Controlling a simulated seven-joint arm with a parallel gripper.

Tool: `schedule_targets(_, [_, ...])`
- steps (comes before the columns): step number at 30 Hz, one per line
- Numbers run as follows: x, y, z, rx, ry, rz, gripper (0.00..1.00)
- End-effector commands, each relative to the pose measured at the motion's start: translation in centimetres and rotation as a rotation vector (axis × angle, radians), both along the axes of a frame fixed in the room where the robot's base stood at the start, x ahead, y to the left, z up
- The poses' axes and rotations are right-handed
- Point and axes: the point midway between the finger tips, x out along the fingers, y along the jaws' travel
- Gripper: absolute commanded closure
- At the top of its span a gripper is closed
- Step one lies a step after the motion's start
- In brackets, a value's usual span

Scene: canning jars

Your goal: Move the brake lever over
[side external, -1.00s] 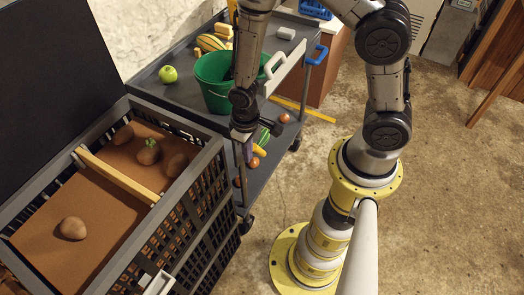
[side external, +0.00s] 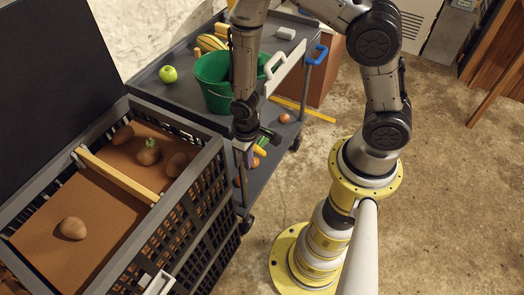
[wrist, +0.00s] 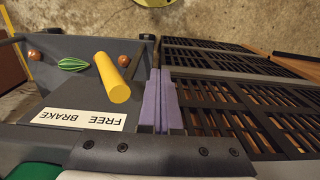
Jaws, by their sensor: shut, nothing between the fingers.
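The brake lever shows as a yellow cylinder (wrist: 112,77) in the wrist view, just above the FREE end of a white label (wrist: 80,119) that reads FREE and BRAKE upside down. In the side view a small bit of the yellow lever (side external: 260,150) shows beside my fingers. My gripper (wrist: 161,78) is shut and empty, its two purple fingers together just right of the lever, with a small gap in the picture. In the side view my gripper (side external: 247,158) points down at the cart's near end, between cart and crate. The lever's base is hidden.
A grey cart (side external: 150,90) carries a green bucket (side external: 212,95) and a green apple (side external: 168,74). A slatted dark crate (side external: 205,185) with potatoes stands close by. In the wrist view a striped green vegetable (wrist: 74,64) and round brown things (wrist: 34,54) lie beyond the lever.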

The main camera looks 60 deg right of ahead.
Motion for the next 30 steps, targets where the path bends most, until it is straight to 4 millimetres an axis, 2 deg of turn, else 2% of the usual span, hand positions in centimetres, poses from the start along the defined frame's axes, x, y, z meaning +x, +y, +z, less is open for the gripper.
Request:
schedule_targets(10, [0.0,-0.2,0.0,0.0,0.0,-0.001,1.0])
schedule_targets(30, [0.0,-2.0,0.0,0.0,0.001,-0.001,1.0])
